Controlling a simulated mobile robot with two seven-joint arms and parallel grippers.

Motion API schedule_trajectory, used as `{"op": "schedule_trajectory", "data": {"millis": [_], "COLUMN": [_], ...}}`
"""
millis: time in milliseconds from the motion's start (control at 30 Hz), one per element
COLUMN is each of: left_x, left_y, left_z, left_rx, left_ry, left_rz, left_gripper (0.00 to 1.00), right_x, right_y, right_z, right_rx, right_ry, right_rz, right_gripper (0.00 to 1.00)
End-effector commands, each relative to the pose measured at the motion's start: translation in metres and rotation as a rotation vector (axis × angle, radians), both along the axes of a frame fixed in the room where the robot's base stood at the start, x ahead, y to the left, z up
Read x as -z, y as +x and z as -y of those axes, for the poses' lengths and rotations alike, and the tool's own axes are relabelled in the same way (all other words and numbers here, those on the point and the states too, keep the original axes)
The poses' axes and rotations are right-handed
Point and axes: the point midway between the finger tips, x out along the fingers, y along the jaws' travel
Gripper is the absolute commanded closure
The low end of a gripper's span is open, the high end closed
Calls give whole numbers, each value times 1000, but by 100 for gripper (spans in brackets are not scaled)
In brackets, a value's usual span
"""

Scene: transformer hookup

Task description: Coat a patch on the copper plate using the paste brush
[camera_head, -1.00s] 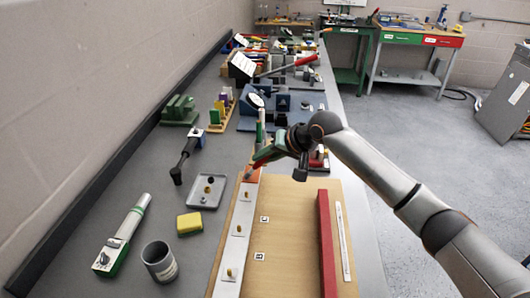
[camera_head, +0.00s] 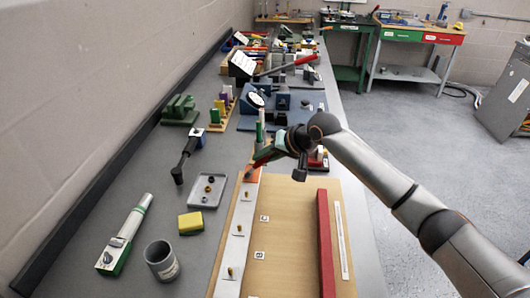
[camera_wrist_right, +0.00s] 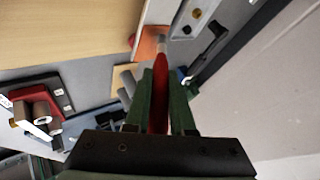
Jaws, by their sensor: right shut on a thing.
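The paste brush has a red handle (camera_wrist_right: 160,85). My right gripper (camera_wrist_right: 160,78) is shut on that handle, with its green fingers on both sides. In the head view the right gripper (camera_head: 266,156) is over the far end of the white strip. The copper plate (camera_head: 253,175) is an orange patch at that end; it also shows in the right wrist view (camera_wrist_right: 147,46). The brush's pale tip reaches to the plate's edge area. I cannot tell whether the bristles touch it or whether any paste is on it. My left gripper is not in view.
A wooden board (camera_head: 285,225) with a red bar (camera_head: 326,245) lies to the right of the strip (camera_head: 234,245). On the left are a grey tray (camera_head: 207,193), a yellow sponge (camera_head: 190,223), a grey cup (camera_head: 161,262) and a white-green tool (camera_head: 126,235). Racks and tools crowd the bench beyond.

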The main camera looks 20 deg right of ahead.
Motion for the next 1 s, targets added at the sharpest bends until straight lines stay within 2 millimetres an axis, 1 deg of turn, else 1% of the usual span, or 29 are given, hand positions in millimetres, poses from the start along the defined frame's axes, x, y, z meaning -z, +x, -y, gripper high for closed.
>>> {"op": "schedule_trajectory", "data": {"millis": [33, 133, 233, 700, 1000], "left_x": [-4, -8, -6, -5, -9], "left_y": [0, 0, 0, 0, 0], "left_z": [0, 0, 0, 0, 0], "left_rx": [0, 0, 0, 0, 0], "left_ry": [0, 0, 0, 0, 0], "left_rz": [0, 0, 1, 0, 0], "left_gripper": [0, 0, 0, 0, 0], "right_x": [0, 0, 1, 1, 0], "right_y": [-3, -7, -6, 10, 2], "right_z": [-1, -3, -3, 5, 1], "right_rx": [-2, -1, -1, 1, -1], "right_ry": [-1, 0, 0, -1, -1], "right_rz": [-4, -4, -4, -3, -4], "right_gripper": [100, 100, 100, 100, 100]}}
